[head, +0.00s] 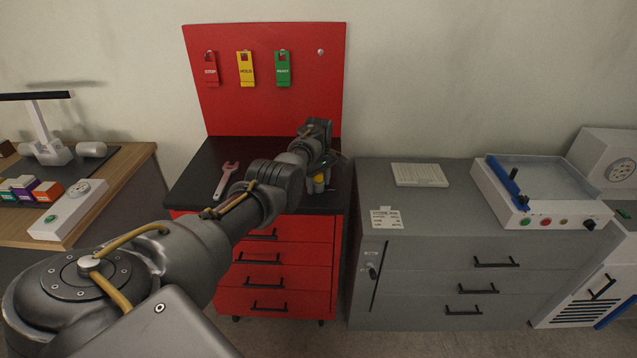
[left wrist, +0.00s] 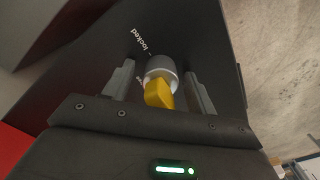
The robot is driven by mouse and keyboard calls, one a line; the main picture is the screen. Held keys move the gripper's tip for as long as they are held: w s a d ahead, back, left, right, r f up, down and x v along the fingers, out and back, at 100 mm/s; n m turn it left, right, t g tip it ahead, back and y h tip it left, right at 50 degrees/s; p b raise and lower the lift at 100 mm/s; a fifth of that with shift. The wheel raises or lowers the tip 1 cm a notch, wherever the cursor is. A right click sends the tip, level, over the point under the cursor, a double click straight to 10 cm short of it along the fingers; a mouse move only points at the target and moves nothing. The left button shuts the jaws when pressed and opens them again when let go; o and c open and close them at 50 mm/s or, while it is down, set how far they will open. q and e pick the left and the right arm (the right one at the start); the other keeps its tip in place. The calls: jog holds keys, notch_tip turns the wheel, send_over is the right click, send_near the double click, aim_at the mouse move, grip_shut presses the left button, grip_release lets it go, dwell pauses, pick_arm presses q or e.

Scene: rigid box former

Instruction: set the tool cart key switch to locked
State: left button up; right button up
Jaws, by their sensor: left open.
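The red tool cart (head: 236,281) has a black top. Its key switch, a silver barrel (left wrist: 161,68) with a yellow key (left wrist: 158,94), sits on that top. The yellow key also shows in the head view (head: 319,184), partly covered by my gripper. The white word "locked" (left wrist: 140,40) is printed beside the barrel, with a small mark near it. Another bit of lettering is mostly hidden. My left gripper (left wrist: 160,74) is open, with one finger on each side of the switch and gaps visible. I cannot tell the key's exact setting. My right gripper is not in view.
A pink wrench (head: 226,180) lies on the cart top, left of my arm. The red back panel (head: 225,110) carries hanging red, yellow and green tags. A grey cabinet (head: 410,240) stands to the right, and a wooden desk (head: 128,172) to the left.

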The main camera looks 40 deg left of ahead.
pick_arm(q)
jog(key=shift+c, duration=0.4)
jog(key=c, duration=0.9)
